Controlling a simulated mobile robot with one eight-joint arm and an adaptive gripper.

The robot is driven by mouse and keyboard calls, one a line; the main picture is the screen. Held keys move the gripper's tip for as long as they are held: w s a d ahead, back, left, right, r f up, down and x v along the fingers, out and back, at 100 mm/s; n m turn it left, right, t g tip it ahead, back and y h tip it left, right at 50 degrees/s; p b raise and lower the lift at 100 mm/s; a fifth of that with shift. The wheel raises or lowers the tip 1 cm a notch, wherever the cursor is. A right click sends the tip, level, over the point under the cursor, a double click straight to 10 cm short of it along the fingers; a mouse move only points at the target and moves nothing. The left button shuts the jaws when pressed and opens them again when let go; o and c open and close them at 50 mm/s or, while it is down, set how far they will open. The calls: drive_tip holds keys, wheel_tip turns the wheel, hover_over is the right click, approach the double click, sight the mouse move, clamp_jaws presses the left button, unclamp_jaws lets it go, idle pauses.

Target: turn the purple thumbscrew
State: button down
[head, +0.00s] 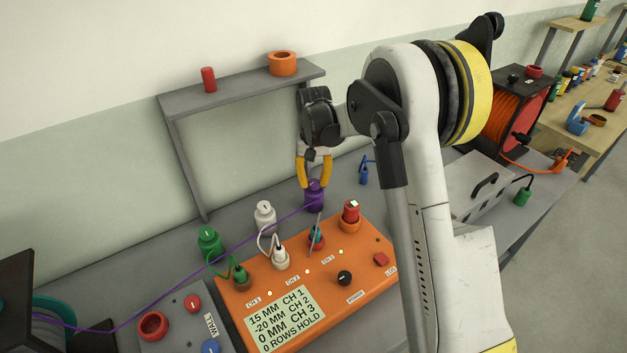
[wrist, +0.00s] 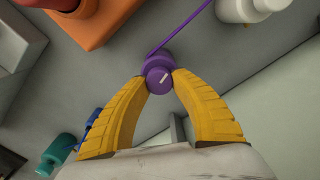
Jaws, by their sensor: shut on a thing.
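The purple thumbscrew (head: 314,193) stands on the grey bench behind the orange box, with a purple cable running from it to the lower left. In the wrist view the purple thumbscrew (wrist: 159,79) shows a round top with a white line mark, tilted in the picture. My gripper (head: 314,181) comes down on it from above. Its yellow fingers are shut on the thumbscrew, one tip on each side, as the wrist view shows (wrist: 159,76). The thumbscrew's lower part is partly hidden in the wrist view.
A white thumbscrew (head: 265,215) and a green one (head: 209,241) stand to the left. The orange box (head: 330,275) with plugs, knobs and a display is in front. A grey shelf frame (head: 240,88) stands behind. A small blue plug (head: 364,173) is to the right.

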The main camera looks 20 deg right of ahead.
sight(314, 181)
drive_tip(key=shift+m, duration=0.8)
drive_tip(key=c, duration=1)
unclamp_jaws()
drive_tip(key=shift+c, duration=0.2)
wheel_tip(314, 181, up, 12)
drive_tip(key=shift+s+r, duration=0.1)
